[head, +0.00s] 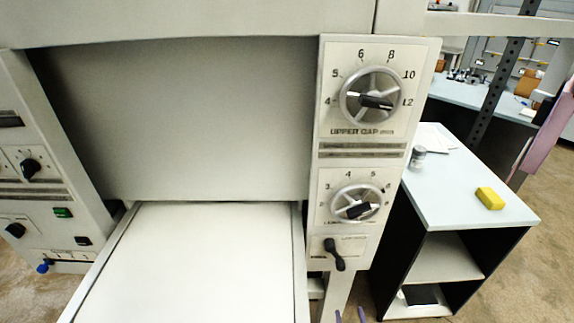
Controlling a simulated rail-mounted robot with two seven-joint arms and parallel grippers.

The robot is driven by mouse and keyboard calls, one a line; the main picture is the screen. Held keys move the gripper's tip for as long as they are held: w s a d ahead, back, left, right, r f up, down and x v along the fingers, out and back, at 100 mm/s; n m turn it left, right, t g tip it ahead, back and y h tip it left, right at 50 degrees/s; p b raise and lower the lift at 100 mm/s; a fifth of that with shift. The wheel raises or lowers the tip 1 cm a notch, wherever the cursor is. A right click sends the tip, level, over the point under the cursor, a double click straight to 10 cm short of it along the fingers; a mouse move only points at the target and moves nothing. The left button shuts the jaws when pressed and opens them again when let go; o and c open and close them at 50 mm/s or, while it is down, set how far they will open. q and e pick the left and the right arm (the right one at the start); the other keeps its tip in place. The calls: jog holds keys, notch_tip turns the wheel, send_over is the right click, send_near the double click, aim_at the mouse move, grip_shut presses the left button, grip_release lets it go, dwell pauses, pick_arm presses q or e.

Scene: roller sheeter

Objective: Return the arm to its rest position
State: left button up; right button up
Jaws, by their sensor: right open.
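Only the two purple fingertips of my right gripper (350,315) show, at the bottom edge of the head view. They stand apart with nothing visible between them. They are below the lever (334,254) on the sheeter's right panel and look clear of it. The rest of the right arm is out of the picture. My left gripper is not in view. The sheeter's upper gap dial (371,96) and lower dial (357,205) sit above the lever on the same panel.
The pale feed table (200,265) juts out at the lower middle. A left panel (45,170) carries knobs and a green switch. At right, a side table (460,185) holds a yellow block (490,198) and a small metal item (417,157). Floor shows at lower right.

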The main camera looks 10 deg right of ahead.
notch_tip(320, 180, down, 8)
jog(key=m+g+y, duration=0.1)
jog(key=m+g, duration=0.1)
jog(key=g, duration=0.6)
jog(key=s+a+r+n+g+y, duration=0.1)
jog(key=s+a+r+g, duration=0.1)
jog(key=s+r+g, duration=0.5)
jog(key=s+a+r+n+g+y, duration=0.15)
jog(key=s+r, duration=0.35)
jog(key=s, duration=0.6)
jog(key=s+f+g, duration=0.2)
jog(key=s+f, duration=0.1)
jog(key=s, duration=0.6)
notch_tip(320, 180, up, 33)
jog(key=p, duration=3.3)
jog(key=shift+w+a+r+p, duration=0.15)
jog(key=shift+w+a+p, duration=0.1)
jog(key=shift+p, duration=0.1)
jog(key=shift+s, duration=0.1)
